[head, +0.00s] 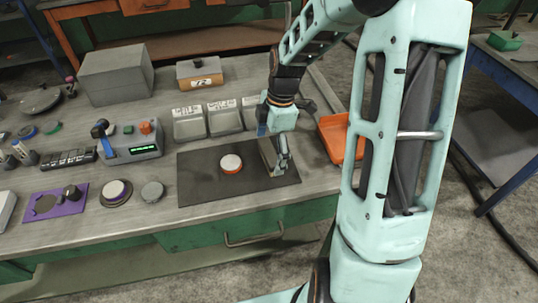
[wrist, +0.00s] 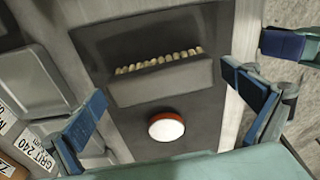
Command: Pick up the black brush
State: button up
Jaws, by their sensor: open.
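The black brush (wrist: 160,82) lies on a dark mat (wrist: 120,30) in the wrist view, a dark block with a row of pale bristle tufts along its far side. My gripper (wrist: 165,92) is open, its blue fingers to the left and right of the brush and apart from it. In the head view my gripper (head: 274,150) hangs over the right part of the mat (head: 210,190). There the brush (head: 267,152) is largely hidden behind the fingers.
A white-topped red puck (head: 231,164) lies on the mat left of my gripper; it also shows in the wrist view (wrist: 166,126). Labelled grey bins (head: 222,118) stand behind the mat. An orange tray (head: 340,135) is at the right edge. The mat's left part is clear.

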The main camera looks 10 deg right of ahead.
jog(key=shift+f, duration=0.1)
jog(key=shift+c, duration=0.3)
jog(key=c, duration=1)
jog(key=shift+c, duration=0.2)
jog(key=shift+r+p, duration=0.85)
jog(key=shift+r, duration=0.1)
jog(key=s+r+p, duration=0.1)
jog(key=r+p, duration=0.1)
jog(key=s+r+p, duration=0.2)
jog(key=r+p, duration=0.1)
jog(key=s+r+p, duration=0.2)
jog(key=r, duration=0.1)
jog(key=s+r+p, duration=0.3)
jog(key=s+p, duration=0.2)
jog(key=s, duration=0.4)
jog(key=shift+p, duration=0.4)
